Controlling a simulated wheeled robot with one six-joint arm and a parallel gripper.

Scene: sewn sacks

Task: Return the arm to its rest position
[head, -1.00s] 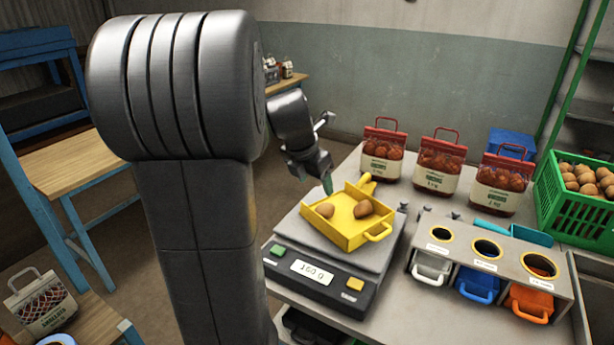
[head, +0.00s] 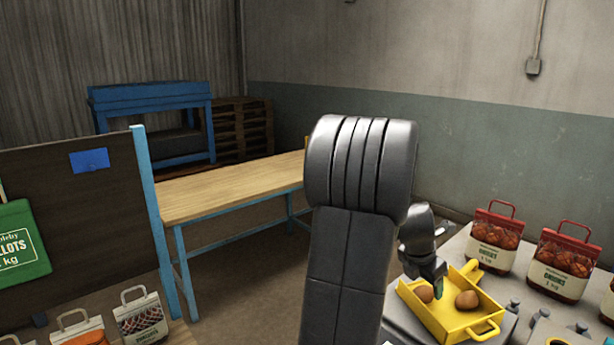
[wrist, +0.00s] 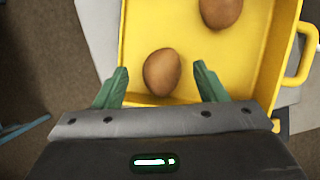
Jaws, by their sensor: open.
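My gripper (wrist: 160,88) is open in the wrist view, its two green fingers spread on either side of a brown onion-like item (wrist: 161,72). That item lies in a yellow tray (wrist: 145,30), and a second one (wrist: 221,10) lies farther back in it. I cannot tell how far above the tray the fingers are. The scale under the tray is mostly cut off by the bottom edge.
Two red-topped onion bags (head: 493,240) (head: 560,264) stand behind the tray on the right. A wooden table (head: 235,187) with blue legs is at the middle left. A dark board (head: 95,215) with a green sack (head: 22,243) and small bags (head: 140,318) are at the left.

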